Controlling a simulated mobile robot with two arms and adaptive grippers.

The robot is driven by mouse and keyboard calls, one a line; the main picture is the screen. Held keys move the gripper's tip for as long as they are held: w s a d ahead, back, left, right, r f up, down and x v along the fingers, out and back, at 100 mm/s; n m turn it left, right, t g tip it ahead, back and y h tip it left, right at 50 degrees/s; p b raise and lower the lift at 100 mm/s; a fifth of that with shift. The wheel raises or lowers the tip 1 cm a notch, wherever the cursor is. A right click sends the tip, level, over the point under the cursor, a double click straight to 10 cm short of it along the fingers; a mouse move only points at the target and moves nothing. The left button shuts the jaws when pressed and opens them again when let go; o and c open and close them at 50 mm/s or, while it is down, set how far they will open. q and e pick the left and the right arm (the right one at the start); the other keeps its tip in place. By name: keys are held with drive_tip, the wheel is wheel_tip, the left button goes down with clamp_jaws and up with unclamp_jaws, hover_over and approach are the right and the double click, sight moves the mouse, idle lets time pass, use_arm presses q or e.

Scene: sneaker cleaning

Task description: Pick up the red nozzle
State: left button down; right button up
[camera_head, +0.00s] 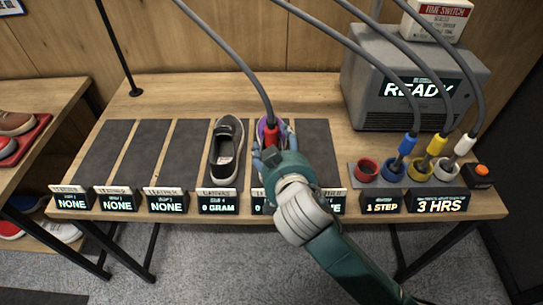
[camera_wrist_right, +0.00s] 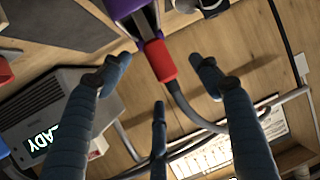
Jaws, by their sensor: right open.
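The red nozzle (camera_head: 269,131) hangs on a grey hose, its lower end at the purple shoe (camera_head: 262,125) on the table. My right gripper (camera_head: 268,155) is at that shoe, partly hiding it and the nozzle. In the right wrist view the red nozzle (camera_wrist_right: 160,61) lies between the spread blue fingers of my right gripper (camera_wrist_right: 160,78), with gaps to the fingers on both sides. The purple shoe (camera_wrist_right: 135,8) is at the top edge there. The right gripper is open. My left gripper is not in view.
A dark slip-on shoe (camera_head: 226,151) stands just left of the purple one. At right are an empty red holder (camera_head: 366,170), blue (camera_head: 408,144), yellow (camera_head: 437,144) and white (camera_head: 466,144) nozzles on hoses, and a grey READY machine (camera_head: 418,78). Display blocks line the front edge.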

sight(276, 138)
drive_tip(key=shift+x, duration=0.9)
drive_tip(key=x, duration=0.1)
drive_tip(key=p+x, duration=0.1)
drive_tip(key=x, duration=0.2)
drive_tip(key=shift+d+f+p, duration=0.1)
drive_tip(key=shift+d+p, duration=0.3)
drive_tip(key=shift+w+a+f, duration=0.1)
drive_tip(key=shift+w+f, duration=0.2)
drive_tip(key=shift+w, duration=0.25)
drive_tip(key=shift+s, duration=0.1)
clamp_jaws()
